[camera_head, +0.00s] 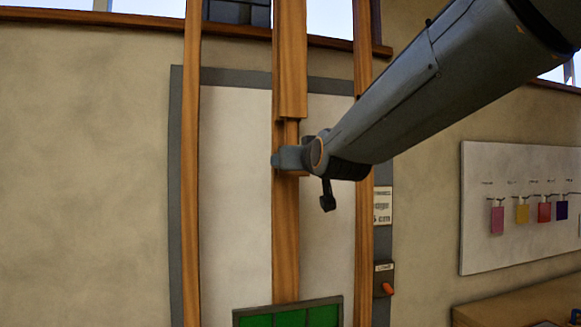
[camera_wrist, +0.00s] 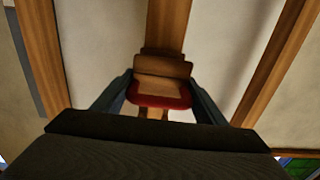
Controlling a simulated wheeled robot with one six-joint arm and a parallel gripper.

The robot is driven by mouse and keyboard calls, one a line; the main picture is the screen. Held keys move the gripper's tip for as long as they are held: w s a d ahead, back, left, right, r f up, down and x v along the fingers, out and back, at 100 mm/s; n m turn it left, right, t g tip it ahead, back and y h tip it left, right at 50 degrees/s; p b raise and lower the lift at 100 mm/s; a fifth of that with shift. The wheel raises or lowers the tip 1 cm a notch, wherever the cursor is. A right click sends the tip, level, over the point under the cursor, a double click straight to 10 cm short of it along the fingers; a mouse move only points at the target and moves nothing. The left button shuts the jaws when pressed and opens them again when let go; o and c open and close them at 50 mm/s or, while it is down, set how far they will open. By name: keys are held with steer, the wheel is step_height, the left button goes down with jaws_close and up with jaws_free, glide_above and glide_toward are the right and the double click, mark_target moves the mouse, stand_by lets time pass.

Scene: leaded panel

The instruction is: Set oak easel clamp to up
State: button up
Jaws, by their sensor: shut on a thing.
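The oak easel stands against the wall, its central wooden mast (camera_head: 285,235) running up between two outer posts. My gripper (camera_head: 286,158) is at the mast, just below the thicker upper section. In the wrist view the clamp (camera_wrist: 162,68) is a small wooden block with a red lower pad, sitting on the mast between my two fingers. My gripper (camera_wrist: 160,98) is shut on the clamp. In the head view the clamp is mostly hidden behind my gripper.
A dark-framed green glass panel (camera_head: 288,315) stands low on the easel. A switch box with an orange lever (camera_head: 388,288) and a sign (camera_head: 383,206) are right of the easel. A white board (camera_head: 520,240) with coloured tags hangs farther right, above a wooden bench (camera_head: 515,305).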

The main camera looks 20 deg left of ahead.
steer(key=shift+r, duration=0.2)
steer(key=o, duration=1.2)
steer(key=shift+w+d, duration=0.1)
steer(key=shift+d, duration=0.05)
steer(key=shift+f, duration=0.1)
steer(key=b+v, duration=0.2)
steer(key=v, duration=0.5)
steer(key=shift+s+d+b, duration=0.15)
steer(key=shift+s+b, duration=0.2)
steer(key=shift+b, duration=0.05)
